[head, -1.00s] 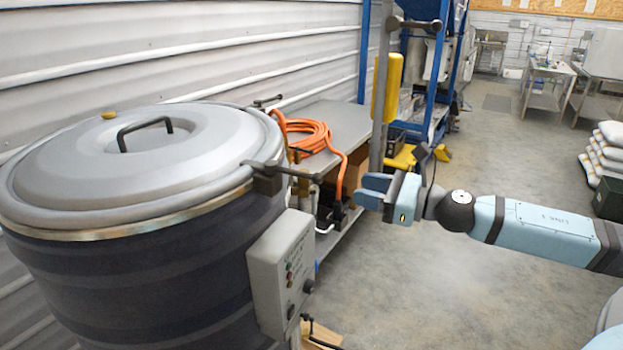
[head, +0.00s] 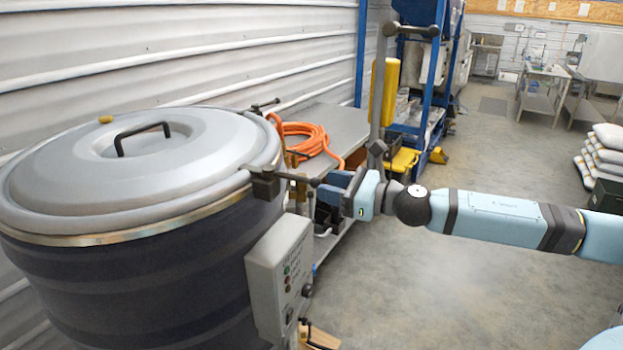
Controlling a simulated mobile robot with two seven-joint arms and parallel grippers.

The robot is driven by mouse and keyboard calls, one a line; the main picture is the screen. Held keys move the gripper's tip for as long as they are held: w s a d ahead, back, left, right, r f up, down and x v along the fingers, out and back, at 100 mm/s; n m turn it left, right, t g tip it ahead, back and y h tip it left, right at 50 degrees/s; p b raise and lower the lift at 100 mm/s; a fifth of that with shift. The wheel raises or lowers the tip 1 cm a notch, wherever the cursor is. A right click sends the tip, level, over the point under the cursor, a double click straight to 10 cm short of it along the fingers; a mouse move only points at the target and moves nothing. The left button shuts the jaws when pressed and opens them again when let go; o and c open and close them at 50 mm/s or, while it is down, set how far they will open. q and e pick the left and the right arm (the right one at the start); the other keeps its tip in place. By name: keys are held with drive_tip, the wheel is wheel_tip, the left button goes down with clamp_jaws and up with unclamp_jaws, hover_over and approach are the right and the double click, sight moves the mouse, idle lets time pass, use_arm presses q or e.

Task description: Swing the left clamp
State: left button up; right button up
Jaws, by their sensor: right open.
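The grey hopper lid (head: 75,178) with its black handle sits on the dark drum (head: 130,285) at left. A dark clamp (head: 264,184) is on the lid's near right rim, its lever (head: 295,177) pointing right. A second clamp (head: 262,106) is on the rim at the back. I cannot tell which one is called the left clamp. My right gripper (head: 326,188) is open, its blue fingers pointing left at the end of the near clamp's lever. Whether they touch or surround the knob is unclear. My left gripper is not in view.
A grey control box (head: 280,275) hangs on the drum's front right. A bench (head: 340,127) with a coiled orange hose (head: 300,138) stands behind. A tall grey post (head: 378,95) rises behind my right gripper. The floor at right is open.

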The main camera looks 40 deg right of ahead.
sight(312, 182)
drive_tip(key=shift+r+p+x, duration=0.25)
drive_tip(key=shift+p+x, duration=0.5)
drive_tip(key=shift+x, duration=0.55)
drive_tip(key=shift+w+a+f+p, duration=0.1)
drive_tip(key=shift+w+a+p, duration=0.25)
drive_tip(key=shift+w, duration=0.2)
drive_tip(key=shift+w+a+f, duration=0.15)
drive_tip(key=shift+w+a, duration=0.05)
drive_tip(key=shift+w, duration=0.15)
clamp_jaws()
